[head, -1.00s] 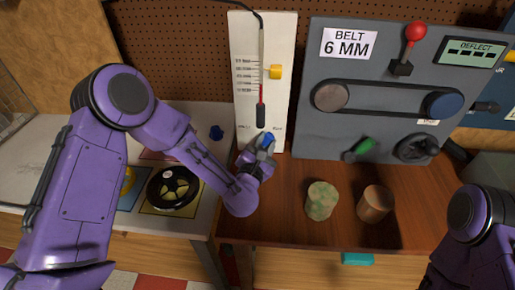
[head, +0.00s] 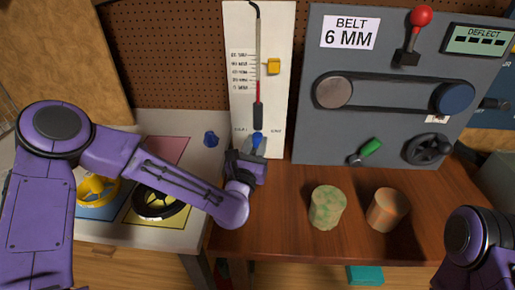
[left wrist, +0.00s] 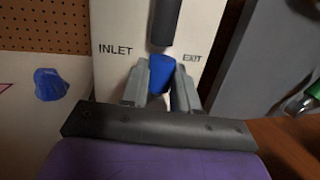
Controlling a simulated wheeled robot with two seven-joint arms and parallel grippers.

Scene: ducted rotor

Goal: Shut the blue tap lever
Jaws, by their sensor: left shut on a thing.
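The blue tap lever (head: 257,140) is at the foot of the white gauge board (head: 238,40), just below a dark tube end. My left gripper (head: 250,157) is shut on it. In the left wrist view the blue lever (left wrist: 160,72) sits between the two grey fingers, roughly upright, between the printed words INLET and EXIT. The fingers and palm hide its lower part. My right gripper is out of view; only a purple part of my right arm shows at the lower right.
A loose-looking blue piece (head: 211,139) is left of the board. A mottled green cylinder (head: 327,207) and a copper-coloured cylinder (head: 387,209) stand on the wooden bench. The grey belt panel (head: 300,130) rises to the right, with a green handle (head: 371,147) low on it.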

